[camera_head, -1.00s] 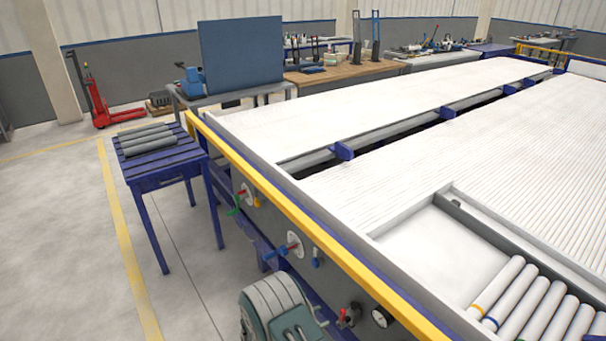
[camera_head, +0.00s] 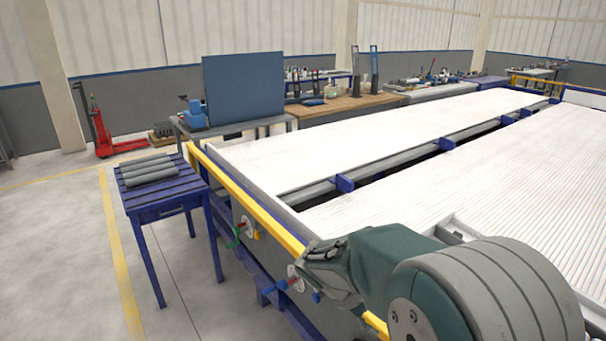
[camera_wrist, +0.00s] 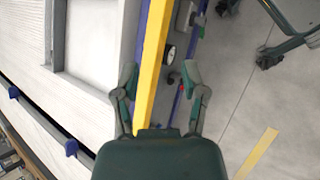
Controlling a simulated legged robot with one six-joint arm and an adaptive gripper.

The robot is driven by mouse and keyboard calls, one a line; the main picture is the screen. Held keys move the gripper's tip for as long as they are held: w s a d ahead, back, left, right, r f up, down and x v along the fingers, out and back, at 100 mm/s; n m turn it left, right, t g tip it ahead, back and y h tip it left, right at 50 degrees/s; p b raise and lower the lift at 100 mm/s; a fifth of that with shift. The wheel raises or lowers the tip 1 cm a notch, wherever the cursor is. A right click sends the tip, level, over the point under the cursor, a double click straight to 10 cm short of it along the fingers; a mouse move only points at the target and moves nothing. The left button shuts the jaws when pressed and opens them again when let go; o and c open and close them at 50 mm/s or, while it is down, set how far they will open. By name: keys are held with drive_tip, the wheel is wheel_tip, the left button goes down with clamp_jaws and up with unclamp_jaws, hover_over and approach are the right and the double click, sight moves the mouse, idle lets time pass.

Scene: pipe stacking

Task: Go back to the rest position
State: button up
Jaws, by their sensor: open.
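My gripper (camera_wrist: 160,82) is open and empty in the wrist view, with its two fingers spread above the yellow rail of the bench. In the head view my gripper (camera_head: 330,275) shows at the end of my arm, in front of the bench's near side; its fingertips are hard to make out there. Several grey pipes (camera_head: 150,170) lie side by side on the small blue table (camera_head: 165,200) at the left, well apart from my gripper.
The large white bench (camera_head: 350,150) has a yellow rail (camera_head: 250,205) along its edge, with valves (camera_head: 240,232) and a gauge (camera_wrist: 170,52) on its side. A red pallet jack (camera_head: 103,135) stands at the back left. Floor (camera_head: 60,260) at the left is clear.

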drive_tip(key=s+r+m+t+y, duration=0.3)
drive_tip(key=s+r, duration=0.3)
drive_tip(key=s, duration=0.3)
drive_tip(key=s+r+m+t+y, duration=0.2)
drive_tip(key=s+r+m+y, duration=0.3)
drive_tip(key=s, duration=0.4)
drive_tip(key=shift+d+r+m+t, duration=0.2)
drive_tip(key=shift+r+m+t, duration=0.2)
